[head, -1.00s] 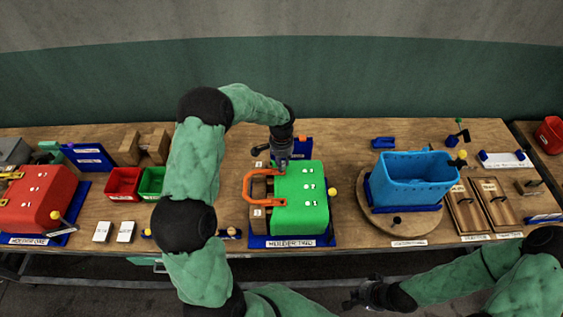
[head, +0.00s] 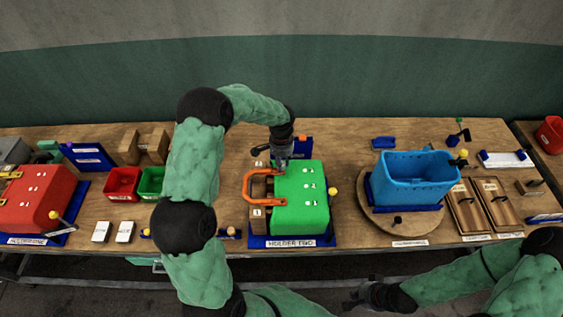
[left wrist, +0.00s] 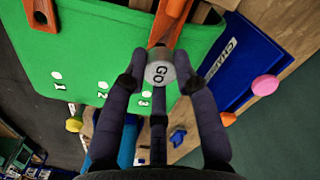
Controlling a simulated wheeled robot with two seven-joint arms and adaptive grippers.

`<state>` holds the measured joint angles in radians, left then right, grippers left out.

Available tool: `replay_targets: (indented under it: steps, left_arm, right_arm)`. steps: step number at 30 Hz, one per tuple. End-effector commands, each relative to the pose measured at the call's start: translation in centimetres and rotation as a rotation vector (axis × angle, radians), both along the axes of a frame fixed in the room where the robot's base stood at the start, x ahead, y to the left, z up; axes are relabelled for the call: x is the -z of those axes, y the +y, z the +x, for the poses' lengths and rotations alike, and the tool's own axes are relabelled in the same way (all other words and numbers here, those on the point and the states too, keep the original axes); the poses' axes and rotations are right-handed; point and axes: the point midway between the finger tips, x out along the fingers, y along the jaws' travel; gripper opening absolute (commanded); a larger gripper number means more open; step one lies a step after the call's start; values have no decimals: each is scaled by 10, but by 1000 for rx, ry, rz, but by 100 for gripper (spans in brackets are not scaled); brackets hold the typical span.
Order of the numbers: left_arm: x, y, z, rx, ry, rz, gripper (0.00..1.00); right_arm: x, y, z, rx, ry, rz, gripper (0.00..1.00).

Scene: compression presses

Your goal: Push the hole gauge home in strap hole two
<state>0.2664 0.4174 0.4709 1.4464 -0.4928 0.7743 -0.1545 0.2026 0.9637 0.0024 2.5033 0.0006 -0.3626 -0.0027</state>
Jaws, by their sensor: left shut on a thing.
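My left gripper (head: 281,160) is shut on the hole gauge at the back left of the green case (head: 302,200) in holder two. In the left wrist view the gauge (left wrist: 160,73) shows its round grey end marked "Go" between the fingers (left wrist: 160,95). It is in line with the end of an orange strap (left wrist: 164,30) on the green case (left wrist: 100,50). The gauge's tip is hidden, so I cannot tell how deep it sits or in which hole. My right gripper (head: 362,297) is low in front of the table.
A blue tub (head: 412,185) stands on a round wooden turntable (head: 398,228) to the right. A red case (head: 38,200), a red bin (head: 122,182) and a green bin (head: 152,180) are to the left. A yellow-knobbed lever (head: 332,192) stands beside the green case.

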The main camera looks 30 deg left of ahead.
Motion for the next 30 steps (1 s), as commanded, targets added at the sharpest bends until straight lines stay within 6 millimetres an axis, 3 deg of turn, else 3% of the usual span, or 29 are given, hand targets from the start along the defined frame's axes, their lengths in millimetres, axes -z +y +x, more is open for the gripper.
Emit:
replay_targets:
  steps: [30]
  left_arm:
    - [23, 0, 0, 0, 0, 0, 0]
  right_arm:
    - [19, 0, 0, 0, 0, 0, 0]
